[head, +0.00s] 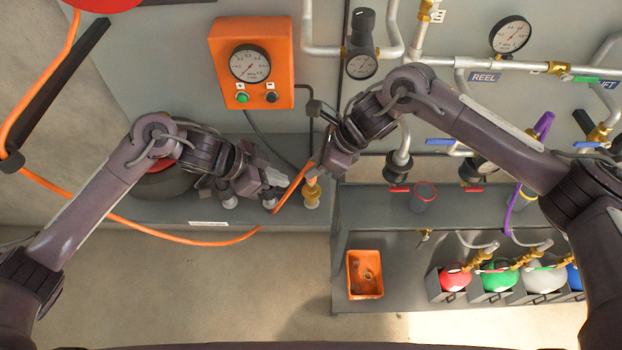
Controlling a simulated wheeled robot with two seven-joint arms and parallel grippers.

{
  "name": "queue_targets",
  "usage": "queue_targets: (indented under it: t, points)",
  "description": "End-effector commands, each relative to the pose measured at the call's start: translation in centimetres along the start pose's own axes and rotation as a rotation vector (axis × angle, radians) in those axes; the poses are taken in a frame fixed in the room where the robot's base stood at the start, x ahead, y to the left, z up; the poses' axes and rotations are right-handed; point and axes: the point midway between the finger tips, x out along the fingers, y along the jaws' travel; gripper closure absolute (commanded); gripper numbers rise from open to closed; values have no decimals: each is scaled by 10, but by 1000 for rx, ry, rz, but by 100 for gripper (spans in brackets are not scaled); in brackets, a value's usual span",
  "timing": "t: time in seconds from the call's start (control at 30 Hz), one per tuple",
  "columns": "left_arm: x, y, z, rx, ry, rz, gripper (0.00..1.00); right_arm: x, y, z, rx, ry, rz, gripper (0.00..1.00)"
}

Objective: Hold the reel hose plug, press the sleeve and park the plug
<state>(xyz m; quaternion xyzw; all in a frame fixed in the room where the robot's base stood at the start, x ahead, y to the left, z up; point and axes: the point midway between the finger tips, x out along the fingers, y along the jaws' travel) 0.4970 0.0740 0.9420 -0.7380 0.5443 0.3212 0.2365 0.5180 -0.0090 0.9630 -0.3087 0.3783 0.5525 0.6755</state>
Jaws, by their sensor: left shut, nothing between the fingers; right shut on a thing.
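The orange reel hose (180,238) hangs in a loop from the left and rises to my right gripper (313,172). That gripper is shut on the hose's plug end, which is mostly hidden by the fingers. A brass fitting (311,193) shows just below the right fingers; I cannot tell whether it touches the plug. My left gripper (275,190) is shut and empty, just left of the hose end and close to the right gripper. The sleeve cannot be made out clearly here. A REEL label (484,77) marks the pipework at upper right.
An orange gauge box (251,95) with buttons is on the wall above. A grey bench (255,217) lies under the grippers. The floor at front is clear.

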Motion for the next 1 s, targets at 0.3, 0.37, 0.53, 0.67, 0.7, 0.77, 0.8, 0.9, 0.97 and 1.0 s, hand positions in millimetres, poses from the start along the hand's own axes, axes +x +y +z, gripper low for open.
queue_targets:
  t: [0.3, 0.37, 0.53, 0.67, 0.7, 0.77, 0.8, 0.9, 0.97, 1.0]
  points:
    - [-4, 0, -4, 0, 0, 0, 100, -12, 0, 8, -2, 0, -1, 100]
    - [-5, 0, -5, 0, 0, 0, 100, -14, 0, 9, -2, 0, -1, 100]
    - [-7, 0, -7, 0, 0, 0, 100, -20, -1, 12, -1, -1, -2, 100]
    - [-9, 0, -8, 0, 0, 0, 100, -25, -1, 15, 0, -1, -2, 100]
    - [-9, 0, -9, 0, 0, 0, 100, -26, -1, 16, 0, -1, -2, 100]
    - [-10, 0, -9, 0, 0, 0, 100, -28, 0, 17, 0, 0, -2, 100]
    - [-10, 0, -10, 0, 0, 0, 100, -29, 0, 17, 0, 0, -1, 100]
    - [-10, 0, -10, 0, 0, 0, 100, -29, 0, 18, -1, 0, -1, 100]
    - [-10, 0, -10, 0, 0, 0, 100, -29, 0, 18, 0, 0, -1, 100]
    - [-10, 0, -10, 0, 0, 0, 100, -29, 0, 18, 0, 0, -1, 100]
